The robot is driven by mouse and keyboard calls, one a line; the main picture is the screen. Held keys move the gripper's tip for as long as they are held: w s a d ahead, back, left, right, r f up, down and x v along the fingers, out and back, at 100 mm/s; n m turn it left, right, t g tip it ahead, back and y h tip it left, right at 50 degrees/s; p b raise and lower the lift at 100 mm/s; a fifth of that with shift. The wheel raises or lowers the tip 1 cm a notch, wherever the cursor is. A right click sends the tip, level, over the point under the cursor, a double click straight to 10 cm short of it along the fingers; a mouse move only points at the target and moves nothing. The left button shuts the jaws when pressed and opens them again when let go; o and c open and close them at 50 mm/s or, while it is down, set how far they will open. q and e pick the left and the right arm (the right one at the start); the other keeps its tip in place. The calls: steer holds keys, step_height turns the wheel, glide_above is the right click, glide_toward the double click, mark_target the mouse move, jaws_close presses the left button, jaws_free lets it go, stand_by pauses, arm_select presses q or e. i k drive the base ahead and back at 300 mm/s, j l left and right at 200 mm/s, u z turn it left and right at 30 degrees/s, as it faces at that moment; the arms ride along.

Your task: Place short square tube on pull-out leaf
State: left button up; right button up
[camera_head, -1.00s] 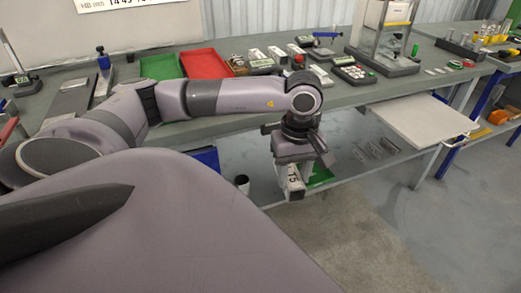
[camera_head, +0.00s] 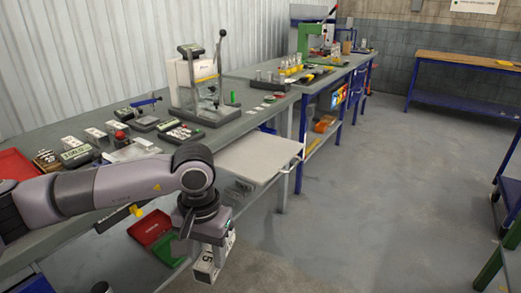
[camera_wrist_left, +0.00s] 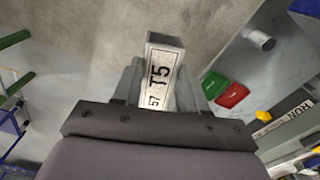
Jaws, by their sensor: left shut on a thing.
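My left gripper (camera_head: 209,249) is shut on a short square tube (camera_head: 205,268), a pale metal piece with a dark "T5" mark. The tube also shows in the left wrist view (camera_wrist_left: 162,80), between the two fingers, with its open end pointing away from the gripper. The pull-out leaf (camera_head: 254,157) is a pale flat board sticking out from the front of the workbench. It is bare. The gripper and tube hang in front of the bench, nearer to me than the leaf and to its left in the picture. My right gripper is not in view.
Green and red bins (camera_head: 150,228) sit on the lower shelf. Open floor (camera_head: 350,210) lies right of the leaf.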

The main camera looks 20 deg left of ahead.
mark_target(265, 150)
steer(key=i, duration=0.7)
steer(key=i+l+u, duration=0.15)
steer(key=i, duration=0.5)
steer(key=i+l, duration=0.1)
steer(key=i, duration=0.6)
